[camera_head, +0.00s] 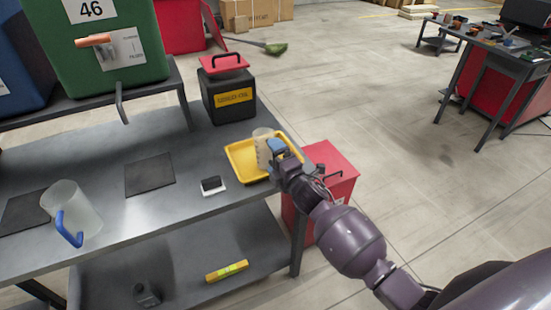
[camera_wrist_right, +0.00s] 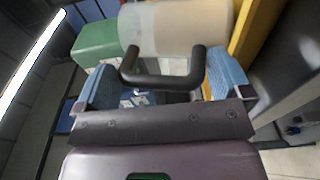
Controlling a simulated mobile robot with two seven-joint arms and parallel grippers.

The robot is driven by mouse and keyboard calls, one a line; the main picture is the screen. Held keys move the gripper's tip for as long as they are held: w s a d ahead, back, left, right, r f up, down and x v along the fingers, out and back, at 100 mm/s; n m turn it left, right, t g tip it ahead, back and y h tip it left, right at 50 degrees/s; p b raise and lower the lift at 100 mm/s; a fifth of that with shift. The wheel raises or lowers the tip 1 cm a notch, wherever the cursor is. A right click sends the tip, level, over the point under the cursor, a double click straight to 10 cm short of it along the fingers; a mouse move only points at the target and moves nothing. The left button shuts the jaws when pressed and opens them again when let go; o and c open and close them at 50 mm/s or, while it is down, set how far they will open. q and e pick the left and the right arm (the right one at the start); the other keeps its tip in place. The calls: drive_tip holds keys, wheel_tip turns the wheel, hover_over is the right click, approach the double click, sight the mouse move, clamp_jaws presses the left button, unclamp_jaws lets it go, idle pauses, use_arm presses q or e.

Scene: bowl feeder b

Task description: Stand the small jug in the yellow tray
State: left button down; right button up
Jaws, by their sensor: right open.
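The small jug (camera_head: 262,146) is translucent with a cream-coloured lower part. It appears to stand upright in the yellow tray (camera_head: 240,171) at the right end of the bench. My right gripper (camera_head: 280,150) is at the jug's right side. In the right wrist view, the jug (camera_wrist_right: 180,28) lies just beyond my right gripper (camera_wrist_right: 165,80). Its black handle (camera_wrist_right: 165,78) sits between the two blue finger pads, which are spread apart. The jug's base is partly hidden in the head view. My left gripper is not in view.
A larger clear jug with a blue handle (camera_head: 72,212) stands at the bench's left. A black box with a red lid (camera_head: 228,92) stands behind the tray. A small white-and-black item (camera_head: 213,186) and a dark mat (camera_head: 150,174) lie left of the tray. A red bin (camera_head: 335,170) stands beside the bench.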

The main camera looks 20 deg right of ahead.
drive_tip(key=shift+r+p, duration=0.3)
drive_tip(key=shift+r, duration=0.05)
drive_tip(key=s+d, duration=0.1)
drive_tip(key=s, duration=1.1)
drive_tip(key=shift+d+p, duration=0.35)
drive_tip(key=shift+p, duration=0.05)
drive_tip(key=s+d+f+m+g+h, duration=0.1)
drive_tip(key=s+f+m+g, duration=0.2)
drive_tip(key=s+f+m, duration=0.4)
drive_tip(key=s+d+f+m+g+h, duration=0.1)
drive_tip(key=s+f+m+g, duration=0.2)
drive_tip(key=s+f+m, duration=0.4)
drive_tip(key=s+m, duration=0.4)
drive_tip(key=s, duration=0.3)
drive_tip(key=shift+s+m+g+h, duration=0.2)
drive_tip(key=shift+m+g+h, duration=0.2)
drive_tip(key=shift+f, duration=0.1)
